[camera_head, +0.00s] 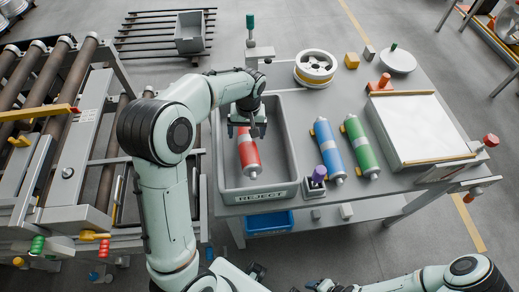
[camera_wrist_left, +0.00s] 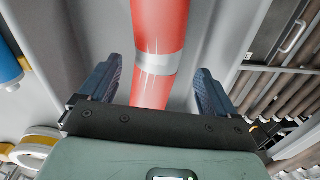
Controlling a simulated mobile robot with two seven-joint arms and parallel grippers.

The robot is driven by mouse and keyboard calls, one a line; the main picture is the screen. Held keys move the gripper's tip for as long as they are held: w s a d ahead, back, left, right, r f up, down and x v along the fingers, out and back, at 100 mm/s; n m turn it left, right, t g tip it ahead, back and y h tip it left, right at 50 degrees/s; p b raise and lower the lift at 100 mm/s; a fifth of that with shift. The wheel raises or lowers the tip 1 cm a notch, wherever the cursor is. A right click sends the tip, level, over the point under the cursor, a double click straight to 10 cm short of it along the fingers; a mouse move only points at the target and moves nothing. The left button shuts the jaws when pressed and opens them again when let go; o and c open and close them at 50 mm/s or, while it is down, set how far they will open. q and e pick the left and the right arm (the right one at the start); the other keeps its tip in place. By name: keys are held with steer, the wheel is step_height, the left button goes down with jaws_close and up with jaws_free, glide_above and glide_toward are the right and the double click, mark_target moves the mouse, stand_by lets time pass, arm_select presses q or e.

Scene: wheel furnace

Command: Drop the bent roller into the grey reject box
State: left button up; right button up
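The grey reject box (camera_head: 284,184), labelled REJECT, is on the left end of the grey table. A red roller with a pale band (camera_head: 249,153) is inside its outline, below my left gripper (camera_head: 247,131). The left wrist view shows the red roller (camera_wrist_left: 160,28) between the spread fingers of the left gripper (camera_wrist_left: 155,85), with a gap on each side. The roller's upper end is hidden by the gripper, and I cannot make out a bend. My right gripper (camera_head: 322,286) is at the bottom edge, partly cut off; its opening is unclear.
A blue roller (camera_head: 328,148) and a green roller (camera_head: 361,147) lie right of the box. A purple-topped knob (camera_head: 318,174) stands by the box's right corner. A white wheel (camera_head: 315,67) and a framed white plate (camera_head: 420,128) are farther off. A roller conveyor (camera_head: 60,90) stands left.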

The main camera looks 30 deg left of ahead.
arm_select(q)
steer(key=shift+s+f, duration=0.1)
step_height(320, 180, up, 14)
steer(key=d+p, duration=0.1)
steer(key=shift+w+f+p, duration=0.25)
steer(key=shift+w+p, duration=0.1)
arm_select(e)
steer(key=shift+w+r, duration=0.75)
steer(key=shift+r, duration=0.35)
